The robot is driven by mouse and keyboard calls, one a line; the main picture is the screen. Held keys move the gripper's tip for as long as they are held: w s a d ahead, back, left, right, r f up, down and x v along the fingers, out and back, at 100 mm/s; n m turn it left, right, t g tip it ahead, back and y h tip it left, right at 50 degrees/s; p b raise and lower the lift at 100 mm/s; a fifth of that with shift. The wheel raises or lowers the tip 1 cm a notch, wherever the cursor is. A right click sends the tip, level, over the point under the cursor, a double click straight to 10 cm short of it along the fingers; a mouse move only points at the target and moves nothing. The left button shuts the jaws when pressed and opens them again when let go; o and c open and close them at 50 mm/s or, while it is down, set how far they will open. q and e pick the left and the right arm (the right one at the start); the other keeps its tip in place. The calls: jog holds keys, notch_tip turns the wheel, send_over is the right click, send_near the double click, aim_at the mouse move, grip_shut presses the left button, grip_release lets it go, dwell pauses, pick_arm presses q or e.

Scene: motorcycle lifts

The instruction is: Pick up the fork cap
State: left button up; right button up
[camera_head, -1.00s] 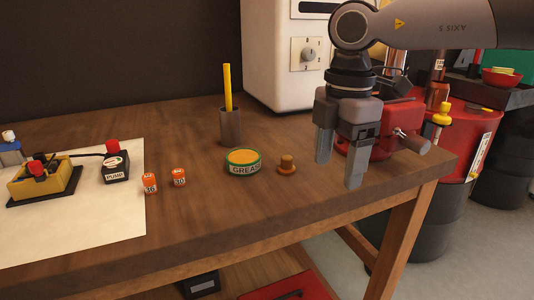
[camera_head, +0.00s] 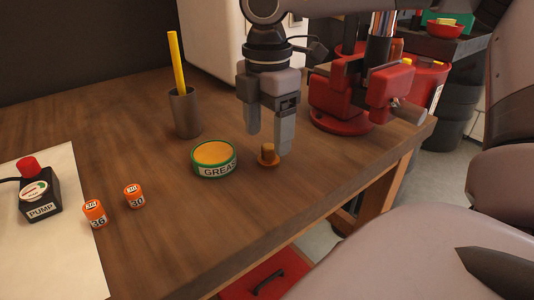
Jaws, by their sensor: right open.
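The fork cap (camera_head: 268,155) is a small brass-coloured cap with a round flange and a raised knob. It stands upright on the wooden workbench (camera_head: 130,100), just right of the grease tin. My right gripper (camera_head: 268,142) points down with its two fingers apart, one on each side of the knob as seen in this view. The right finger hangs close to the cap's flange. I cannot tell whether it touches or how far the fingers stand in depth from the cap. My left gripper is out of view.
The grease tin (camera_head: 214,160) is close on the left. A grey cup with a yellow stick (camera_head: 185,112) stands behind it. A red vise (camera_head: 345,95) is to the right. The bench's front edge is near.

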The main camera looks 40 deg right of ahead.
aim_at(269, 146)
jog(key=f, duration=0.2)
jog(key=shift+s+d+f, duration=0.15)
jog(key=shift+d+f, duration=0.1)
jog(key=shift+f, duration=0.55)
jog(key=c, duration=1.3)
jog(key=shift+r, duration=0.15)
